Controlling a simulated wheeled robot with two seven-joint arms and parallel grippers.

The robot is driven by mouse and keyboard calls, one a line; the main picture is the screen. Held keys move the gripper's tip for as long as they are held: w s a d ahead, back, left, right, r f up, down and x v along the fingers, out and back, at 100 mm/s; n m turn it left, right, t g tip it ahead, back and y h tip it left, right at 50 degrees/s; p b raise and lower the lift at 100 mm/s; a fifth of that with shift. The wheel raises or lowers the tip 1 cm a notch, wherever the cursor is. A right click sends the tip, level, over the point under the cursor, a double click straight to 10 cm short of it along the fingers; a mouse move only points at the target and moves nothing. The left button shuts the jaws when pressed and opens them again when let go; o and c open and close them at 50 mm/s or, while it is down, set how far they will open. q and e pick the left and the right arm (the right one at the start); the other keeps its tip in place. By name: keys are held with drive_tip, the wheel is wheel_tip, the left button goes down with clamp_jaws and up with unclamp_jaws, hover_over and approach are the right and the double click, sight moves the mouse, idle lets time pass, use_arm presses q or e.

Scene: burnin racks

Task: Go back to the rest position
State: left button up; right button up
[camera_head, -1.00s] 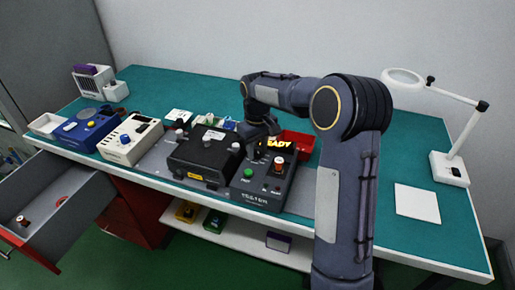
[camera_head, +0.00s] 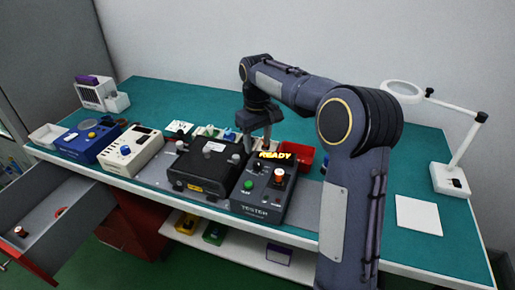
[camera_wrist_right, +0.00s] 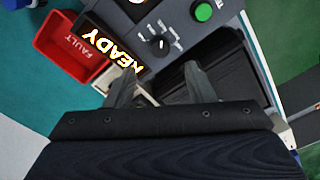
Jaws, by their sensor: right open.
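My right gripper (camera_head: 257,148) hangs from the raised right arm above the back of the black tester (camera_head: 262,196), whose yellow sign reads READY. In the right wrist view the right gripper (camera_wrist_right: 158,85) has its two fingers apart with nothing between them. The tester's green button (camera_wrist_right: 203,12) and black knob (camera_wrist_right: 158,45) show beyond the fingertips. An orange-topped part (camera_head: 280,177) stands on the tester. My left gripper is not in view.
A black box (camera_head: 207,165), a white device (camera_head: 131,150) and a blue device (camera_head: 87,138) stand left of the tester. A red FAULT bin (camera_wrist_right: 75,47) is behind it. A magnifier lamp (camera_head: 448,180) stands at right. An open drawer (camera_head: 70,215) juts out front left.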

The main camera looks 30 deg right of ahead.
drive_tip(key=shift+r, duration=0.1)
idle(0.4)
drive_tip(key=s+a+r+m+t+y, duration=0.1)
drive_tip(key=s+a+r+t, duration=0.1)
drive_tip(key=s, duration=0.6)
drive_tip(key=s+a+r+t+y, duration=0.1)
drive_tip(key=s+a+r+y, duration=0.15)
drive_tip(key=s, duration=0.55)
drive_tip(key=s+a+f+m+t, duration=0.1)
drive_tip(key=s+a+f, duration=0.2)
drive_tip(key=s, duration=0.3)
drive_tip(key=s+a+f+m+t, duration=0.1)
drive_tip(key=s+a+f, duration=0.3)
drive_tip(key=s, duration=0.3)
drive_tip(key=shift+t, duration=0.3)
drive_tip(key=shift+s+a+r, duration=0.1)
